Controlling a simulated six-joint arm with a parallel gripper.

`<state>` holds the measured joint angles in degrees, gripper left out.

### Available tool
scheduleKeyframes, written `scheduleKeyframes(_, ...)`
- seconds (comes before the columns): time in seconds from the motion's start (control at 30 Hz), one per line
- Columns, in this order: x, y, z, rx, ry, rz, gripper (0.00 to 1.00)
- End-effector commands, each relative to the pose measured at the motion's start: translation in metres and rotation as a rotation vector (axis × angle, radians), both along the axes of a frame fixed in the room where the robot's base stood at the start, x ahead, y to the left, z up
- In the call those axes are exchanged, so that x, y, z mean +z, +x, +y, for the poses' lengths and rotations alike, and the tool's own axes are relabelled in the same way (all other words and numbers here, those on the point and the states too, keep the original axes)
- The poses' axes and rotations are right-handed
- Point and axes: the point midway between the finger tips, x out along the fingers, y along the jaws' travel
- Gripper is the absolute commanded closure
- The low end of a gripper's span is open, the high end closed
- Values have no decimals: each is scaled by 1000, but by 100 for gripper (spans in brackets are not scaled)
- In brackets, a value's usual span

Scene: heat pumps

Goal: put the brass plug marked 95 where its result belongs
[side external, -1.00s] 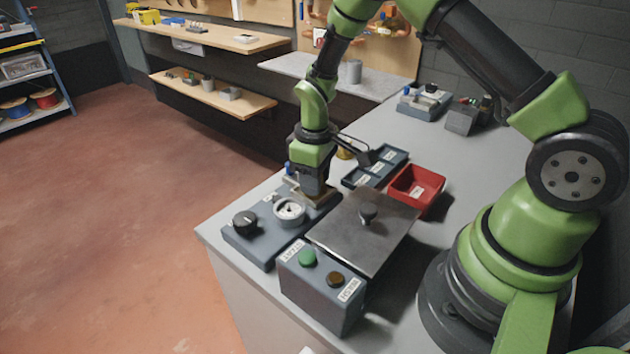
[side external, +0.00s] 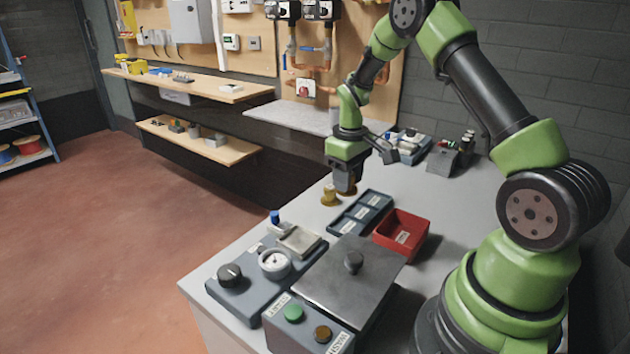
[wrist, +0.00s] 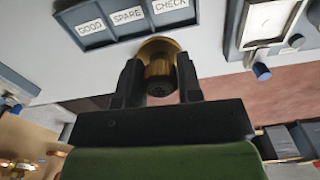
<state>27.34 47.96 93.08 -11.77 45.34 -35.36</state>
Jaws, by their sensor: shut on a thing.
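My gripper (side external: 346,184) points down over the bench behind the three-part tray. In the wrist view its two dark fingers (wrist: 160,85) are shut on a brass plug (wrist: 158,66) with a wide round flange. No number can be read on it, and I cannot tell whether it touches the bench. In the side view a brass plug (side external: 330,196) shows just left of the fingers, and more brass shows at them. The blue-grey tray (side external: 336,231) has three compartments, labelled GOOD (wrist: 90,29), SPARE (wrist: 127,15) and CHECK (wrist: 170,4) in the wrist view. They look empty where visible.
A test unit (side external: 243,299) with a black knob, gauge, blue-handled part and pale square plate stands front left of the tray. A red bin (side external: 417,248), a metal lid with a knob (side external: 340,290) and a button box (side external: 300,338) stand nearby.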

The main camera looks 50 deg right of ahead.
Motion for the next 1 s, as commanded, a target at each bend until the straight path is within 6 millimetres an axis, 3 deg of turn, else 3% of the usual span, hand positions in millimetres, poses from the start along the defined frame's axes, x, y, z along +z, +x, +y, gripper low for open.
scheduleKeyframes(0.1,-12,-12,-29,-73,0,0,100)
scheduleKeyframes(0.23,-19,-19,-42,-104,0,-1,100)
scheduleKeyframes(0.63,-49,-19,-43,-107,0,-1,100)
scheduleKeyframes(1.0,-53,-19,-43,-106,-1,-2,100)
